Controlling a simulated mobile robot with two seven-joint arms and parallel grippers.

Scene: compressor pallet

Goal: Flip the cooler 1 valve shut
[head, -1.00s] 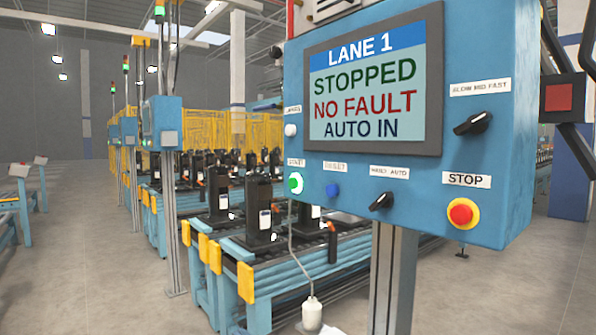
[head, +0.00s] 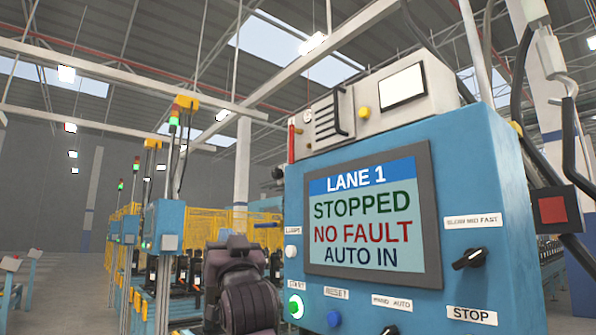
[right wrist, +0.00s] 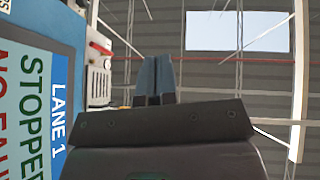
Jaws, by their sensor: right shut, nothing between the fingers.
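No valve marked cooler 1 can be made out in either view. A beige vented unit (head: 375,105) sits on top of the blue control box, with a yellow knob (head: 364,113) on its front. A thin upright red piece (head: 291,140) stands at its left end; I cannot tell whether it is a valve handle. My right arm's dark wrist rises left of the panel in the head view. My right gripper (right wrist: 157,78) has its fingers together and empty in the right wrist view, apart from the panel and unit. My left gripper is not in view.
The blue control box (head: 500,190) carries a screen (head: 365,215) reading LANE 1 STOPPED, NO FAULT, AUTO IN. It has a green START button (head: 295,307) and a black selector (head: 470,258). A bracket with a red square (head: 553,210) is at right. Open air lies above the unit.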

